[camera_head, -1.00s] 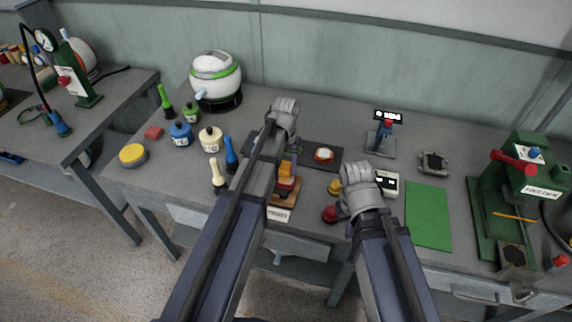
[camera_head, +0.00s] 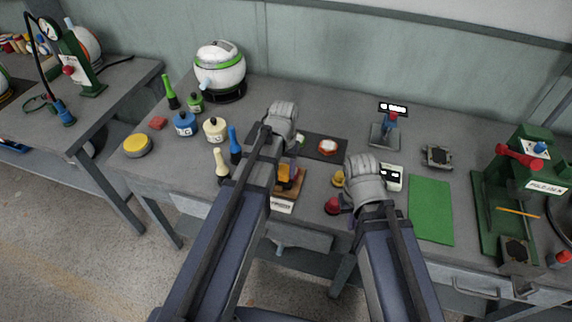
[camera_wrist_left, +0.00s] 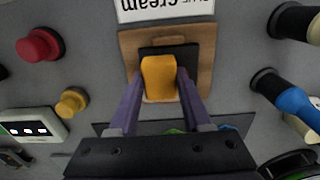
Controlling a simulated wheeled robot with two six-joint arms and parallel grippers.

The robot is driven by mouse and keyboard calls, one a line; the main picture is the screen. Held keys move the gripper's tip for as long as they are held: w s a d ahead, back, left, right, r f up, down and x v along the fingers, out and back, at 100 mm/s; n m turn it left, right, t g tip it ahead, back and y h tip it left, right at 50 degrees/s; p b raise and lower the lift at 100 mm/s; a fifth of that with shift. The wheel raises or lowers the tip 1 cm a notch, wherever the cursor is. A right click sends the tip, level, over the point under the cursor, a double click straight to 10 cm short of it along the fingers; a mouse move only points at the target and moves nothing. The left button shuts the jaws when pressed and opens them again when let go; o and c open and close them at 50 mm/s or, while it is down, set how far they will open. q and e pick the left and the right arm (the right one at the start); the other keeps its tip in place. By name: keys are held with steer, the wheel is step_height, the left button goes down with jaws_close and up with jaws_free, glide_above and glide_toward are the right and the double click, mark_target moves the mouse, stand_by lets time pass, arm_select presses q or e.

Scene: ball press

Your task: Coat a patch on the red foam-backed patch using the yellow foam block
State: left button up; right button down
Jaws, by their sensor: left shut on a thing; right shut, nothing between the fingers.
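The yellow foam block (camera_wrist_left: 158,78) is held between the fingers of my left gripper (camera_wrist_left: 160,76) in the left wrist view. It is over a dark pad (camera_wrist_left: 184,56) on a wooden board (camera_wrist_left: 206,45); I cannot tell whether it touches the pad. The block also shows in the head view (camera_head: 287,172), with the left arm partly covering it. A round red-edged piece with a pale top (camera_head: 328,147), probably the red patch, lies on the dark mat (camera_head: 336,156) behind the board. My right gripper (camera_head: 346,203) is shut and empty, mostly hidden by its arm.
A red knob (camera_head: 332,206) and a yellow knob (camera_head: 338,179) stand to the right. Blue (camera_head: 235,145) and cream-coloured (camera_head: 221,165) handled tools stand left. A green mat (camera_head: 430,210) lies clear at right.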

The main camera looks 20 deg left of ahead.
arm_select(q)
steer(key=shift+s+f, duration=0.1)
stand_by(0.3)
steer(key=shift+w, duration=0.7)
steer(key=shift+w+d, duration=0.1)
steer(key=shift+w, duration=0.8)
steer(key=shift+w, duration=0.1)
steer(key=shift+w, duration=1.4)
step_height(320, 180, up, 6)
steer(key=p, duration=0.6)
